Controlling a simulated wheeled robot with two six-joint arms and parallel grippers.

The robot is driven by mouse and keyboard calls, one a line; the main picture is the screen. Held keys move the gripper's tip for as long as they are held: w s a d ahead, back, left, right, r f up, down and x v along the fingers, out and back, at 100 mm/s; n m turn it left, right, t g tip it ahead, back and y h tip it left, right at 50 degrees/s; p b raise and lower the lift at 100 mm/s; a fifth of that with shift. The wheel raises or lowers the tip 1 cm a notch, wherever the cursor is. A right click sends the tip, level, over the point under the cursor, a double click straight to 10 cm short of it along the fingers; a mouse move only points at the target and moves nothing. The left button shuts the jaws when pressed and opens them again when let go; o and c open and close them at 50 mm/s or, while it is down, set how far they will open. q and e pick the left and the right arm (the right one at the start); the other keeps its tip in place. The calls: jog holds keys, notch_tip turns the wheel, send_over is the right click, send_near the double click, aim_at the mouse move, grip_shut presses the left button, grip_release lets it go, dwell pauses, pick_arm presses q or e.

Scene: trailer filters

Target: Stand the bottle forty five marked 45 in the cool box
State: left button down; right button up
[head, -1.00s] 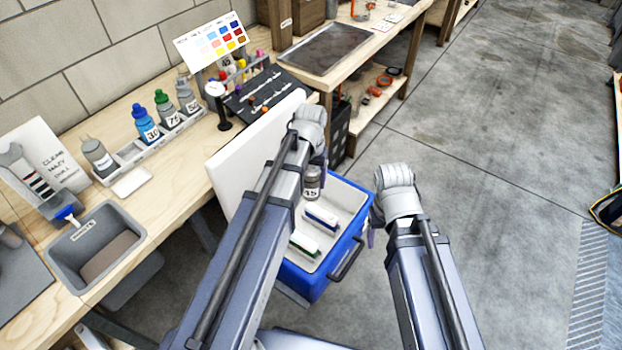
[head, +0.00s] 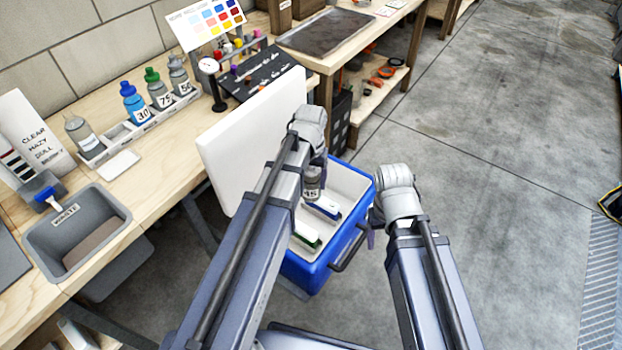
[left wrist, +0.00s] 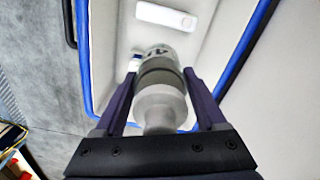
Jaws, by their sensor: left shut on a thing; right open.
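The bottle marked 45 (head: 312,186) is a small grey bottle. My left gripper (head: 316,166) is shut on it and holds it over the cool box. In the left wrist view the bottle (left wrist: 158,80) is between the two fingers (left wrist: 160,108), with part of its label showing. The cool box (head: 318,268) is blue with a white inside and its white lid (head: 245,150) open. Whether the bottle touches the floor of the box I cannot tell. My right gripper (head: 372,222) is open beside the box's right side, mostly hidden by its wrist.
Inside the box lie a blue-and-white pack (head: 323,208) and a green-and-white pack (head: 306,236). On the bench at left stand bottles 30 (head: 138,104), 75 (head: 158,90) and 50 (head: 180,78) in a rack, and a grey waste bin (head: 75,225).

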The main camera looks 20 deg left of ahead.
aim_at(311, 172)
pick_arm(q)
jog(key=shift+f+b, duration=8.1)
jog(key=shift+f, duration=0.35)
grip_release()
jog(key=shift+r, duration=0.1)
notch_tip(311, 172, up, 20)
jog(key=p, duration=2)
